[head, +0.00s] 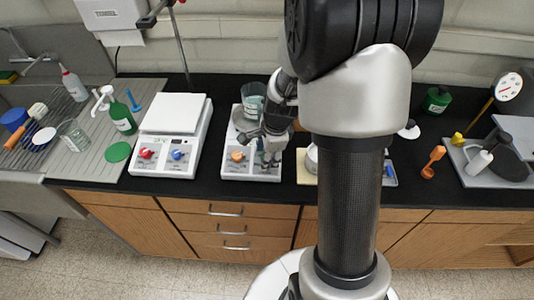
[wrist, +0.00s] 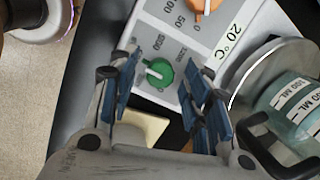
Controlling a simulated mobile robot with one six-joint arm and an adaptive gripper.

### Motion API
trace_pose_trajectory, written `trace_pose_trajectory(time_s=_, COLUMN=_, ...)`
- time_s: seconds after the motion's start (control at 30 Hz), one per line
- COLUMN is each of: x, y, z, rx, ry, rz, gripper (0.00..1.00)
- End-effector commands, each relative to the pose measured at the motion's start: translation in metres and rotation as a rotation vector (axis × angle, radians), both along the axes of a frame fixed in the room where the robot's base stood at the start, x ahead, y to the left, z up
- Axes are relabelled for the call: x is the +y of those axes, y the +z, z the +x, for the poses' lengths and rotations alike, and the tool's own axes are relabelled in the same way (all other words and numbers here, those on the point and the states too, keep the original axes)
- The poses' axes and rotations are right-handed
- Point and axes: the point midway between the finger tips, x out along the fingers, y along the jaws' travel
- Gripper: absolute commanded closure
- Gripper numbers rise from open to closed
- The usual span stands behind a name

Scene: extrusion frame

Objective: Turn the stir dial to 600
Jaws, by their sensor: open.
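The stir dial is a green knob (wrist: 157,73) on the pale front panel (wrist: 150,22) of a hot-plate stirrer, with printed numbers around it. Its pointer setting is too small to read for sure. My gripper (wrist: 165,88) is open, with its blue-padded fingers on either side of the green knob in the picture; I cannot tell whether they touch it. In the head view my gripper (head: 267,157) is at the right part of the stirrer's front (head: 240,175) and hides the green knob. An orange dial (head: 237,156) sits to the left; it also shows in the wrist view (wrist: 205,3).
A beaker (wrist: 292,98) with teal liquid stands on the stirrer's round plate (wrist: 245,82). A second stirrer (head: 168,165) with red and blue dials stands to the left. A black bar (wrist: 275,145) shows close to the beaker. Bare black counter (head: 215,165) lies between the stirrers.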

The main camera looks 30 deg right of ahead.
Motion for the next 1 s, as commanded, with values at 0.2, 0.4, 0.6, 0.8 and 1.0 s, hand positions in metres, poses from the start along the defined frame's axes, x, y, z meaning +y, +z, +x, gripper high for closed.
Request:
trace_pose_trajectory(time_s=0.2, x=-0.002, y=0.029, z=-0.005, rx=-0.006, ry=-0.001, rz=-0.003, gripper=0.56)
trace_pose_trajectory(time_s=0.4, x=-0.003, y=0.072, z=-0.014, rx=-0.008, ry=-0.001, rz=-0.002, gripper=0.56)
trace_pose_trajectory(time_s=0.6, x=-0.003, y=0.103, z=-0.023, rx=-0.004, ry=-0.001, rz=-0.001, gripper=0.56)
trace_pose_trajectory(time_s=0.8, x=-0.003, y=0.116, z=-0.026, rx=-0.001, ry=-0.001, rz=0.0, gripper=0.56)
trace_pose_trajectory(time_s=1.0, x=-0.003, y=0.116, z=-0.027, rx=0.0, ry=-0.001, rz=0.0, gripper=0.56)
